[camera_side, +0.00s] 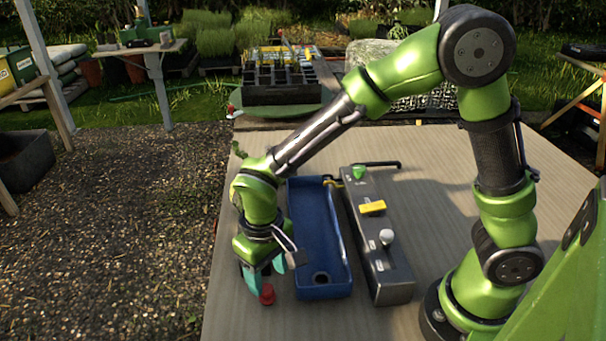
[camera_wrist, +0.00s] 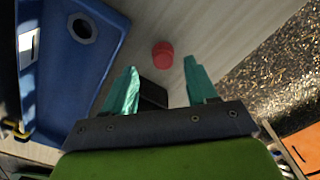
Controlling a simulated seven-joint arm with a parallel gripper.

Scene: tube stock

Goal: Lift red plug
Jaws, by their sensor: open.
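The red plug (camera_side: 267,294) stands on the table beside the near left corner of the blue tray. In the wrist view the red plug (camera_wrist: 163,55) lies ahead of the gap between my fingertips, with pale table around it. My gripper (camera_side: 264,272) points down just above the plug, with its teal fingers apart. In the wrist view my gripper (camera_wrist: 161,68) is open, with nothing held between the fingertips. A dark patch (camera_wrist: 152,93) shows between the fingers; I cannot tell what it is.
The blue tray (camera_side: 300,292), with a round hole at its near end, is close right of the plug. A grey panel (camera_side: 397,286) with green, yellow and white pieces stands beyond it. The table's left edge (camera_side: 213,280) is near. A black rack (camera_side: 280,95) stands at the back.

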